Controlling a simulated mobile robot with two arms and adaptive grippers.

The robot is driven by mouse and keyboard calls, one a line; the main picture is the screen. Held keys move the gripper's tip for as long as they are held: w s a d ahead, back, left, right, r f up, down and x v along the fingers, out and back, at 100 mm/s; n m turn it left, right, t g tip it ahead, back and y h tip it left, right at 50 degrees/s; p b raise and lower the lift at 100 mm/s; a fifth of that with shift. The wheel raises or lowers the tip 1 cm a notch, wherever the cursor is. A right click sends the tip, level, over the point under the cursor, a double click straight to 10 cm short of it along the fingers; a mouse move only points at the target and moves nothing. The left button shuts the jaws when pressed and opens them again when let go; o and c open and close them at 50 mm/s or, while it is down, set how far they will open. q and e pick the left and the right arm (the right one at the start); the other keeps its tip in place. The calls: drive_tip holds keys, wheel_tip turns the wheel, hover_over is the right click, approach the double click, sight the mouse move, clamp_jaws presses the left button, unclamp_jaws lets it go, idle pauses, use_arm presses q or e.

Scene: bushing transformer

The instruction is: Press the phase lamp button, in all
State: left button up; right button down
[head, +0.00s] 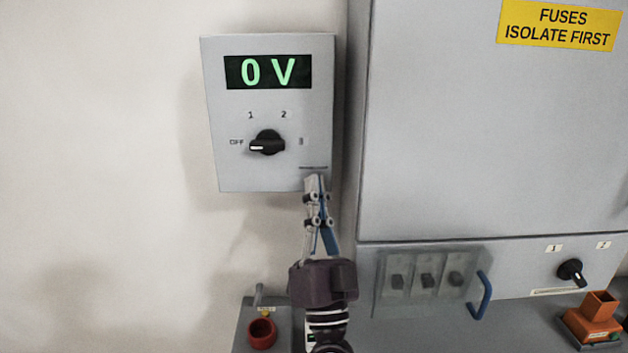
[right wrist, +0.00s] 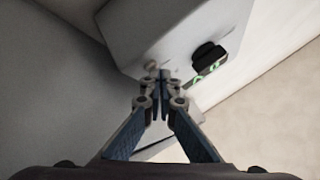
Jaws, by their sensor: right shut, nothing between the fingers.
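A grey wall box (head: 232,172) carries a display (head: 268,71) that reads "0 V" in green. Below it is a black rotary knob (head: 267,143) with marks OFF, 1, 2 and 3; its white line points toward OFF. My right gripper (head: 315,182) is shut and empty, its tips in front of the box's lower right corner. In the right wrist view the shut fingertips (right wrist: 162,76) lie over the box, beside the knob (right wrist: 208,56). Whether they touch the box I cannot tell. The phase lamp button is not clearly visible; the gripper may hide it. My left gripper is not in view.
A large grey cabinet (head: 450,130) with a yellow "FUSES ISOLATE FIRST" label (head: 558,23) stands close on the right. The left wall is clear.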

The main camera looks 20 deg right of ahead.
idle(0.4)
drive_tip(key=shift+s+a+p, duration=0.2)
drive_tip(key=shift+s+p, duration=0.2)
drive_tip(key=shift+s, duration=0.35)
drive_tip(key=s, duration=0.2)
drive_tip(key=s+a+p, duration=0.1)
drive_tip(key=s, duration=0.1)
drive_tip(key=shift+s+a, duration=0.2)
drive_tip(key=shift+s, duration=0.2)
idle(0.5)
